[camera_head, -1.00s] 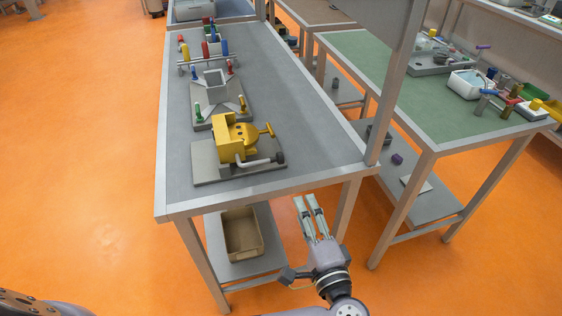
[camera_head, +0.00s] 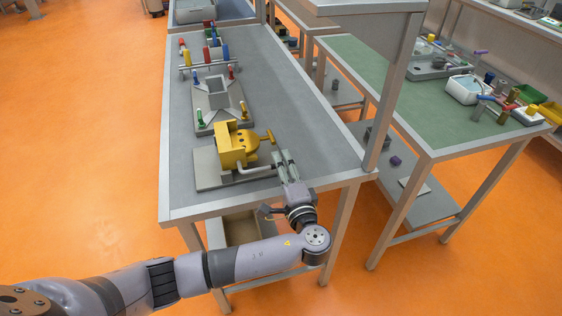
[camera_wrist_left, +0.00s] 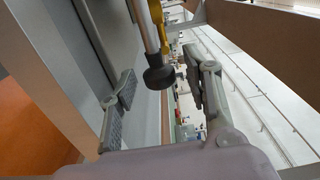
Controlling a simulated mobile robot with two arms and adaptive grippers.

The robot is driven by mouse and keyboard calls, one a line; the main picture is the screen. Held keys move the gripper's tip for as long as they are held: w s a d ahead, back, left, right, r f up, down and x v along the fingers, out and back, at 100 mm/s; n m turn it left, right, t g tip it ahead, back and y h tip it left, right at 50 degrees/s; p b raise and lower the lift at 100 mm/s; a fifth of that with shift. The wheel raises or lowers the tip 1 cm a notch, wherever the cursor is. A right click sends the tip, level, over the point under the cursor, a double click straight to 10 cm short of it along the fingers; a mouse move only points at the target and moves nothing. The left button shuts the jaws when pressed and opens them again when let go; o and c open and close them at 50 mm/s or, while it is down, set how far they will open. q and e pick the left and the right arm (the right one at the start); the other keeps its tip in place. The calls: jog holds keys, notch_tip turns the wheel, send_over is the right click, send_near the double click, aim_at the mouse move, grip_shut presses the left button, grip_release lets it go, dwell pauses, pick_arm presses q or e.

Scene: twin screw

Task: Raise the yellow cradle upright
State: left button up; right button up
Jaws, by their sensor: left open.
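The yellow cradle (camera_head: 230,151) sits on a grey base plate (camera_head: 208,170) near the front end of the grey table. A pale bar handle (camera_head: 256,171) runs from its front to the right. In the left wrist view the handle's black knob (camera_wrist_left: 158,75) lies between the fingers. My left gripper (camera_head: 283,157) is open at the handle's right end, its fingers pointing away over the table edge. It also shows in the left wrist view (camera_wrist_left: 158,92), with one finger on each side of the knob; I cannot tell whether either touches it. My right gripper is not in view.
A grey fixture with a square funnel (camera_head: 217,91) and coloured handles stands behind the cradle. A rack of coloured cylinders (camera_head: 205,63) is farther back. A metal post (camera_head: 389,100) rises at the table's right edge. The table (camera_head: 300,120) is clear right of the cradle.

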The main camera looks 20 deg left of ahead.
pick_arm(q)
jog(key=shift+w+a, duration=0.4)
jog(key=shift+w, duration=0.15)
jog(key=shift+c, duration=0.5)
grip_shut()
